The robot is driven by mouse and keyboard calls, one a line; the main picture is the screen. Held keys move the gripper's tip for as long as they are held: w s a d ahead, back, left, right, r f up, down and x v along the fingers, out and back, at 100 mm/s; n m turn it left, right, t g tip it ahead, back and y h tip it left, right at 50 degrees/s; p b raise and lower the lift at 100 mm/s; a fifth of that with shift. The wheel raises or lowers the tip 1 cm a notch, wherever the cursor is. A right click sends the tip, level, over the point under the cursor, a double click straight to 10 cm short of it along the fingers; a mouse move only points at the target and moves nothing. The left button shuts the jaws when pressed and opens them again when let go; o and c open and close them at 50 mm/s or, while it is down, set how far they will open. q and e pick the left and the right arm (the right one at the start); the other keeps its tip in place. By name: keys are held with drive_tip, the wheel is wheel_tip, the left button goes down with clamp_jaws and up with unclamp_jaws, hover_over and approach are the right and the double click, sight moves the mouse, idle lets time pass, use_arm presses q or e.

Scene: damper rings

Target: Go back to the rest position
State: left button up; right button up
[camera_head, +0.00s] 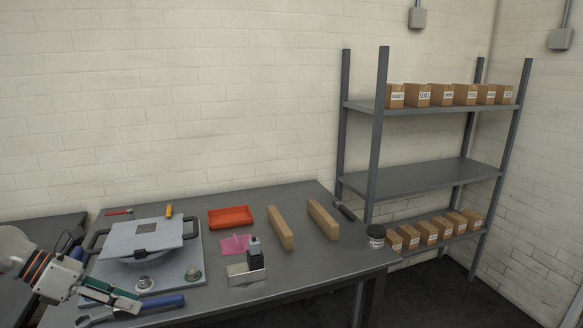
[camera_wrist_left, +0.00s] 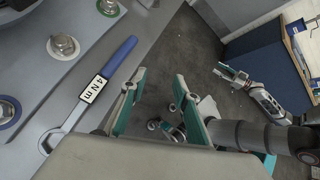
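My left gripper (camera_head: 112,299) is at the table's front left in the head view. In the left wrist view its two teal fingers (camera_wrist_left: 158,105) are apart with nothing between them. A torque wrench (camera_wrist_left: 103,85) marked "4 N m", with a blue handle, lies on the table beside the fingers. It also shows in the head view (camera_head: 150,305), partly hidden by the gripper. My right gripper (camera_wrist_left: 232,73) shows small in the left wrist view, over the floor and away from the table; its finger gap is unclear.
A grey plate assembly (camera_head: 140,238) with black handles sits on a base with metal studs (camera_head: 192,275). A red tray (camera_head: 231,217), pink sheet (camera_head: 235,245), black bottle (camera_head: 255,257) and wooden blocks (camera_head: 280,228) stand rightward. A shelf (camera_head: 425,178) holds boxes.

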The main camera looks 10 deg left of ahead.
use_arm(q)
drive_tip(key=s+d+f+n+t+y, duration=0.15)
drive_tip(key=d+f+n+t, duration=0.3)
drive_tip(key=f+n, duration=0.65)
drive_tip(key=s+d+f+n+t+y, duration=0.1)
drive_tip(key=s+d+f+n+t, duration=0.3)
drive_tip(key=f+n, duration=0.7)
drive_tip(key=s+d+f+n+g+y, duration=0.1)
drive_tip(key=s+d+f+n, duration=0.3)
drive_tip(key=d+n, duration=0.3)
drive_tip(key=s+d+f+n+g+y, duration=0.1)
drive_tip(key=s+d+f+n, duration=0.3)
drive_tip(key=d+n, duration=0.4)
drive_tip(key=shift+s+d+f+n+g+y, duration=0.15)
drive_tip(key=shift+s+f+n+g+y, duration=0.2)
drive_tip(key=shift+f+n+y, duration=0.4)
use_arm(e)
drive_tip(key=s+f, duration=0.2)
drive_tip(key=shift+f+g, duration=0.35)
drive_tip(key=shift+g, duration=0.05)
use_arm(q)
drive_tip(key=shift+w+r, duration=0.1)
use_arm(e)
drive_tip(key=shift+r, duration=0.25)
drive_tip(key=shift+s+f, duration=0.1)
drive_tip(key=shift+f, duration=0.1)
